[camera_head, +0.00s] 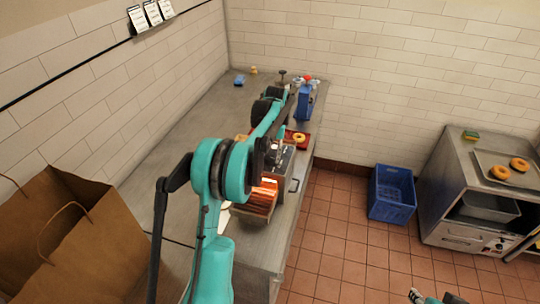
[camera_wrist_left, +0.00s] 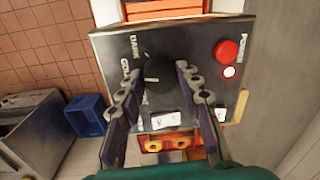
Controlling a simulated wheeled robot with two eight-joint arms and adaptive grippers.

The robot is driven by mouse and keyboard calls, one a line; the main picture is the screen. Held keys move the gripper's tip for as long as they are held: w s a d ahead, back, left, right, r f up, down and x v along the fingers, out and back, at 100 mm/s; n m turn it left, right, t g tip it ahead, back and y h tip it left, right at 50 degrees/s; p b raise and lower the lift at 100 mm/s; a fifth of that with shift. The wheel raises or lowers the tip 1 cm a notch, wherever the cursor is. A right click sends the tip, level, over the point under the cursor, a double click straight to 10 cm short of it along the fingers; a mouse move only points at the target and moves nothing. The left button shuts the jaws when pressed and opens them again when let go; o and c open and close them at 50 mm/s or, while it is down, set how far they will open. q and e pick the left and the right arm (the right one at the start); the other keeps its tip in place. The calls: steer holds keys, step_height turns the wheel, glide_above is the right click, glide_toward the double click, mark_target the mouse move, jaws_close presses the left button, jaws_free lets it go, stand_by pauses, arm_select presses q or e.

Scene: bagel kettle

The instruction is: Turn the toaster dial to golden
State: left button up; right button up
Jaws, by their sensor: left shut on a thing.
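The toaster (camera_head: 262,198) stands on the steel counter, its top slots glowing orange. In the left wrist view its dark front panel (camera_wrist_left: 108,45) carries a black dial (camera_wrist_left: 160,70), with a small white mark on its left side. The labels DARK and GOLD, partly covered, lie to the dial's upper left. My left gripper (camera_wrist_left: 157,78) is shut on the dial, one finger on each side. In the head view this gripper (camera_head: 278,150) is at the toaster's far side, partly hidden by my arm. My right gripper (camera_head: 417,296) shows only partly at the bottom edge.
A red power button (camera_wrist_left: 226,50) and lit lamp (camera_wrist_left: 229,72) sit right of the dial. Bagels lie on a red tray (camera_head: 303,144) beyond the toaster. A blue crate (camera_head: 392,194) stands on the floor. A paper bag (camera_head: 85,245) is at lower left.

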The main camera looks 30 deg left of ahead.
mark_target(272, 157)
arm_select(q)
steer(key=shift+n, duration=1)
steer(key=o, duration=1.2)
steer(key=shift+c, duration=0.2)
step_height(272, 157, up, 12)
steer(key=shift+w+d, duration=0.25)
steer(key=shift+d, duration=0.1)
